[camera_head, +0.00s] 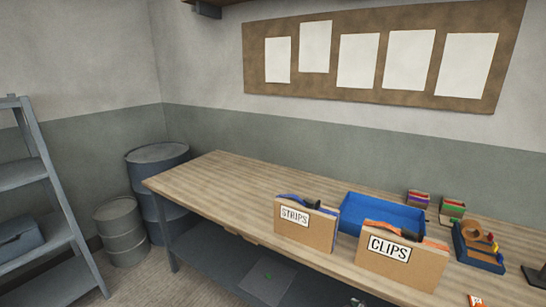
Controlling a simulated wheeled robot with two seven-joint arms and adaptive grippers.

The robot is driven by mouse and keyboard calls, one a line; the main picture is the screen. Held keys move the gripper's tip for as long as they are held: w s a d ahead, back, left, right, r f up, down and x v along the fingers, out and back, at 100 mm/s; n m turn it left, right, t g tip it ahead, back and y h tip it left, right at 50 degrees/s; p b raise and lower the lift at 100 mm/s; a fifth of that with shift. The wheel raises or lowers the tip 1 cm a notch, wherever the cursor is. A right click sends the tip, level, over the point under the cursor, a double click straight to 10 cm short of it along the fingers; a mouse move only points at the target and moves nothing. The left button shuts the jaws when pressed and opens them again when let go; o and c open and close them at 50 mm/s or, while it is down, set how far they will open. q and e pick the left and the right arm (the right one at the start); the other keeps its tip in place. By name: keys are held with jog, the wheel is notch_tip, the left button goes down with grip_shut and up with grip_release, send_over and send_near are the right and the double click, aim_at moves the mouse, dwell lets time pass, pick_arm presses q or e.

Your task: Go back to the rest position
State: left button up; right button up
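Neither of my grippers shows in the head view, so their pose and hold are hidden. On the wooden workbench (215,185) stands a cardboard box labelled STRIPS (305,234), with blue along its top edge and a dark piece at its top. To its right stands a cardboard box labelled CLIPS (400,268), with orange along its top edge and a dark piece at its top. A blue tray (382,203) lies behind and between the two boxes.
Two small bins (418,199) (452,208) stand at the bench's back right. A blue holder (478,257) with orange and yellow items and a black base (537,278) stand at the right. Drums (157,155) and a shelf rack (30,172) stand left. The bench's left part is clear.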

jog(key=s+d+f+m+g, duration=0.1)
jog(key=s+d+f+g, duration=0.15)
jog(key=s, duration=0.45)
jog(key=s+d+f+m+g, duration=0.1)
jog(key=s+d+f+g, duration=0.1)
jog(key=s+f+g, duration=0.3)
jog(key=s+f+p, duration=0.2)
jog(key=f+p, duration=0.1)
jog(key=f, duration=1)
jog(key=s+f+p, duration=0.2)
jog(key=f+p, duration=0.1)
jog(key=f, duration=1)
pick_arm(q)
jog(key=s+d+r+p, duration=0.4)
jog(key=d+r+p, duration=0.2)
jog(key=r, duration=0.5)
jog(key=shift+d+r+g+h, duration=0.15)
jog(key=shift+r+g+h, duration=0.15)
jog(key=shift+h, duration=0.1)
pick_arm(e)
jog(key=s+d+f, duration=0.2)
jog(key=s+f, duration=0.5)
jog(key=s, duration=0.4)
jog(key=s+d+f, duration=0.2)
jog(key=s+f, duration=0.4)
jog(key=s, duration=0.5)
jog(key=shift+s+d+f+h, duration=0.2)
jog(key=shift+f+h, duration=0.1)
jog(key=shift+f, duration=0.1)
